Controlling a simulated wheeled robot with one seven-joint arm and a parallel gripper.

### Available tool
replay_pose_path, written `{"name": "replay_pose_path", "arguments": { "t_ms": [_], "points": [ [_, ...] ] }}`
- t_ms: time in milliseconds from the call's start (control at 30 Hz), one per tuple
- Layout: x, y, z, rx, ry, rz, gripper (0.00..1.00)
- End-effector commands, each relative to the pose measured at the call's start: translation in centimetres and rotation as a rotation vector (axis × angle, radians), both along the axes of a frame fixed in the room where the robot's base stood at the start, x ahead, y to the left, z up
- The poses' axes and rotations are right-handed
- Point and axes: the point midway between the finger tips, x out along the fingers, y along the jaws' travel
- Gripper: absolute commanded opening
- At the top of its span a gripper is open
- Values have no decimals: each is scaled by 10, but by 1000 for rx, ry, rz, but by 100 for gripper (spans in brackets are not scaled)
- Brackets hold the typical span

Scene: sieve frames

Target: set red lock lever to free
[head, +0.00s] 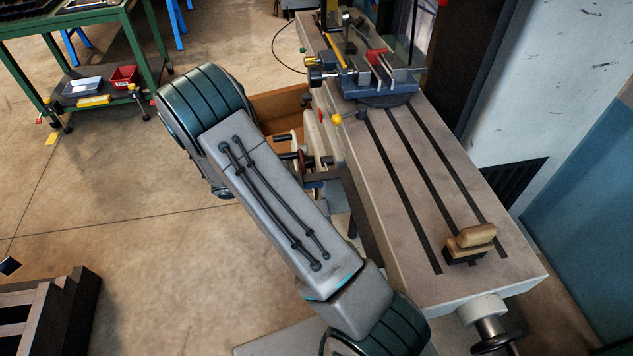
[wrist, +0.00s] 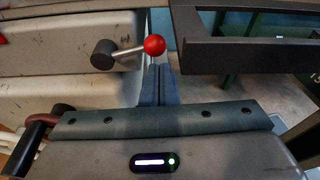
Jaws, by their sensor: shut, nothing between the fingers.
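The red lock lever shows in the wrist view, with a red ball knob (wrist: 154,45) on a short metal rod. The rod runs right and slightly up from a dark round hub (wrist: 103,55) on the pale machine side. My gripper (wrist: 157,72) is shut and empty. Its fingertips lie just below the red knob in the picture; I cannot tell whether they touch it. In the head view my own arm hides much of the gripper, and I cannot make out the red lever clearly there.
The machine table (head: 420,190) has long dark slots, a vise (head: 375,75) at its far end and a wooden-handled brush (head: 470,242) near its front end. A dark frame (wrist: 250,55) stands right of the knob.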

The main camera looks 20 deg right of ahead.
Motion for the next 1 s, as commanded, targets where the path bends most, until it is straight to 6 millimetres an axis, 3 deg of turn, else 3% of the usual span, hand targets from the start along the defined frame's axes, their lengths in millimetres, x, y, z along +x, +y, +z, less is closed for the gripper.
{"name": "replay_pose_path", "arguments": {
  "t_ms": [500,700,1000],
  "points": [
    [22,103,24,2,-2,3,0],
    [25,119,29,1,0,1,0],
    [25,121,30,1,0,0,0]
  ]
}}
